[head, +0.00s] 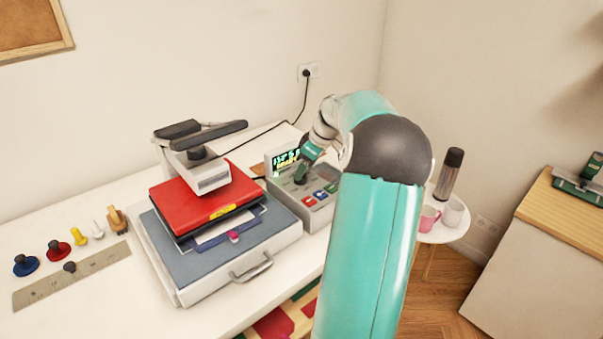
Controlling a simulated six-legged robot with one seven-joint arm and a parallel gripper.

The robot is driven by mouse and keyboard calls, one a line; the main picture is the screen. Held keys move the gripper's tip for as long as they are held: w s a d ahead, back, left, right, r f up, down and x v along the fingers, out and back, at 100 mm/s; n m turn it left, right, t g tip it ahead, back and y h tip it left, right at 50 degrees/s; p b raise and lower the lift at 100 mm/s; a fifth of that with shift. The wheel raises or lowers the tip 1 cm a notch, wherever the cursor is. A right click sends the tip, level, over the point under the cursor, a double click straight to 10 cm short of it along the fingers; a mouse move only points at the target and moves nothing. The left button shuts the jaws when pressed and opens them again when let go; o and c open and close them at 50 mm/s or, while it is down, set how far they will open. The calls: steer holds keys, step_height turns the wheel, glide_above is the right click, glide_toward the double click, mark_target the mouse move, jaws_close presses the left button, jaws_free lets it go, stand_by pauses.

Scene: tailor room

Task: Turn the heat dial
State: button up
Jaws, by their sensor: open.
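A grey control box (317,213) stands on the white table, right of the heat press. It has a lit display (286,160) with green and yellow characters, too small to read surely, and several coloured buttons (320,195). My gripper (303,172) is over the box, pointing down just in front of the display. It is open. A dark part that may be the heat dial lies at its tips; I cannot tell dial from fingertips, or whether they touch. My teal arm hides the right side of the box.
The heat press (205,175) has a long dark handle and a red plate over a grey base (165,245). Coloured knobs and a ruler (75,277) lie at left. A cable runs to a wall socket (308,72). A side table with cups (453,212) stands right.

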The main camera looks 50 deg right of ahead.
steer(key=shift+x, duration=1.5)
steer(key=c, duration=1)
steer(key=shift+m, duration=0.3)
steer(key=m, duration=0.1)
steer(key=m+h, duration=0.1)
steer(key=m, duration=0.1)
steer(key=m+h, duration=0.1)
steer(key=m, duration=0.1)
steer(key=shift+w+a, duration=0.15)
steer(key=shift+a, duration=0.15)
steer(key=m+h, duration=0.1)
steer(key=m, duration=0.2)
steer(key=m+g+h, duration=0.1)
steer(key=m, duration=0.2)
